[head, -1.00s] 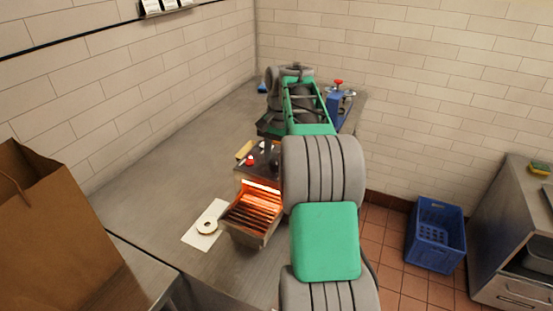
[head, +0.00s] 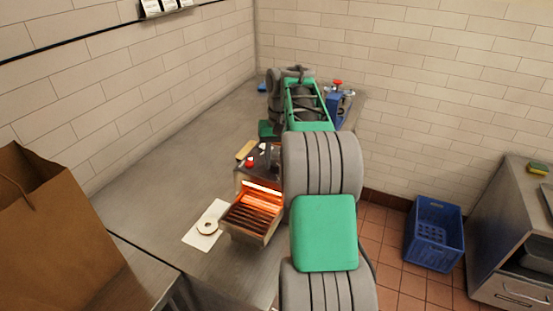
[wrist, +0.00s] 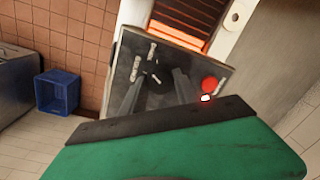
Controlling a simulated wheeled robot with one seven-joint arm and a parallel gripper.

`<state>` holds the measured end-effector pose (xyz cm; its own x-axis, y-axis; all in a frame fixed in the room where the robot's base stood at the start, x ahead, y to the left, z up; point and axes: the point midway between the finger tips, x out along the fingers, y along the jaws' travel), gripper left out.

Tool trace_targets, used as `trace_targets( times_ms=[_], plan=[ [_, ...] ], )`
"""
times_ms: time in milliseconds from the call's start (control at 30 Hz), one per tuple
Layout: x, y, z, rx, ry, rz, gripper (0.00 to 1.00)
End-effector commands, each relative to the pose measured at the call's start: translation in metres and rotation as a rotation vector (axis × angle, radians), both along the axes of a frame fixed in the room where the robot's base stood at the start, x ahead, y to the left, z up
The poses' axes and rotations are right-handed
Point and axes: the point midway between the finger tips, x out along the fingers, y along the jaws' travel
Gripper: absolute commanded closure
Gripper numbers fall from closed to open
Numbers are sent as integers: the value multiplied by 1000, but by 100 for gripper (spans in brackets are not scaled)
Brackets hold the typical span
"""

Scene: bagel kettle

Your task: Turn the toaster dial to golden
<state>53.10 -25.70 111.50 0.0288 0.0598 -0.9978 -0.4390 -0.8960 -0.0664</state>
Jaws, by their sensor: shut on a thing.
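The toaster (head: 250,212) stands on the steel counter with its front grille glowing orange. Its dark panel (wrist: 165,58), seen in the wrist view, carries several white marks and a red knob (wrist: 209,85) at the right. My gripper (wrist: 157,77) reaches down to this panel, one finger on each side of the dark dial (wrist: 155,73). It is shut on the dial, which is hard to make out against the panel. I cannot tell which mark the dial points to. In the head view my arm hides part of the toaster's right side.
A blue device with a red knob (head: 337,83) stands at the counter's back. A paper bag (head: 50,225) is front left. A blue crate (head: 435,235) stands on the floor.

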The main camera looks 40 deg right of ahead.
Motion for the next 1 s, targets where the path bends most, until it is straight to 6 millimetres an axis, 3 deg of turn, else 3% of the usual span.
trace_targets(
  times_ms=[500,1000],
  plan=[
    [1,-2,0,0,0,411,100],
    [1,-2,0,0,-1,531,100]
  ],
)
